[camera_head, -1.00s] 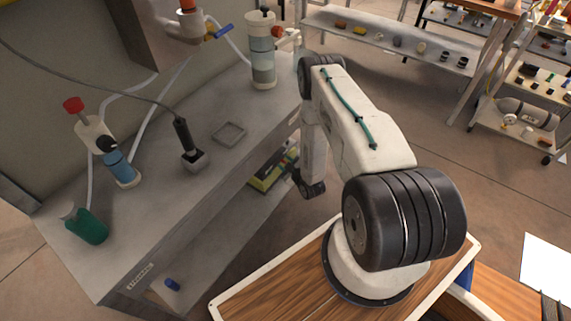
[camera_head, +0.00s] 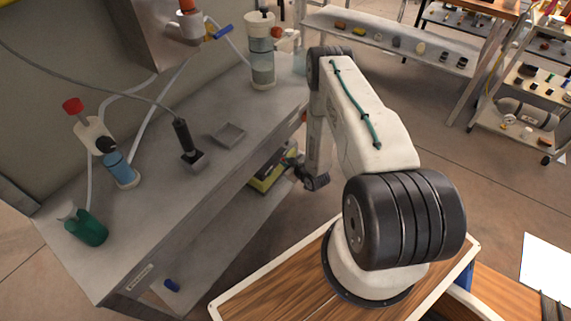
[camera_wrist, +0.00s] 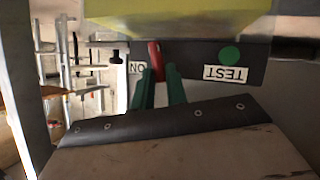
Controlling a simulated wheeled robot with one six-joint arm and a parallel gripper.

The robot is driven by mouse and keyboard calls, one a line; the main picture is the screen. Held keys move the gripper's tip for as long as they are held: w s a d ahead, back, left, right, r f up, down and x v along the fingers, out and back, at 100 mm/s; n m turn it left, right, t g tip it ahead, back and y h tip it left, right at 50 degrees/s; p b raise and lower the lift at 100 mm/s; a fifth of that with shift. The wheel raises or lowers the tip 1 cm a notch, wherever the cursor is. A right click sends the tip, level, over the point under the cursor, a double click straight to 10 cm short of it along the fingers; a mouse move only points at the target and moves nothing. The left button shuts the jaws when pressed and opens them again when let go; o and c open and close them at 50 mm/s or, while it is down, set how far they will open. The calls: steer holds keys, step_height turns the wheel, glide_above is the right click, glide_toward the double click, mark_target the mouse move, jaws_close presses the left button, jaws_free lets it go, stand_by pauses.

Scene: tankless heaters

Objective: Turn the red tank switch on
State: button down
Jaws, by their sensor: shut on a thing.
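The red switch (camera_wrist: 155,62) is a small lever on a dark panel, in the upper middle of the wrist view. The panel shows an upside-down ON label (camera_wrist: 137,68) to its left and an upside-down TEST label (camera_wrist: 227,73) and a green dot to its right. The yellow tank unit (camera_head: 268,178) sits on the lower shelf under the bench in the head view, and its yellow body (camera_wrist: 175,17) fills the top of the wrist view. My gripper (camera_wrist: 163,75) has its two green fingers shut on the red switch. In the head view the fingertips are hidden.
The grey bench (camera_head: 140,215) stands above the shelf, its front edge close to my arm. On it are a green container (camera_head: 87,228), a blue-bodied filter (camera_head: 121,168), a black-handled tool (camera_head: 185,140) and a grey tray (camera_head: 229,134). Open floor lies to the right.

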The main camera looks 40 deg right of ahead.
steer(key=shift+w+d+m+g+y, duration=0.15)
steer(key=shift+d+m+g+y, duration=0.3)
steer(key=shift+m+y, duration=0.4)
steer(key=shift+w+d+m+g+y, duration=0.15)
steer(key=shift+d+m+g+y, duration=0.25)
steer(key=shift+m+y, duration=0.4)
steer(key=shift+w+d+m+g+y, duration=0.15)
steer(key=shift+d+m+g+y, duration=0.3)
steer(key=shift+m+y, duration=0.35)
steer(key=shift+d, duration=0.1)
steer(key=c, duration=1.4)
jaws_free()
steer(key=v, duration=0.7)
steer(key=shift+s, duration=0.35)
steer(key=shift+d+r, duration=0.1)
steer(key=shift+d, duration=0.05)
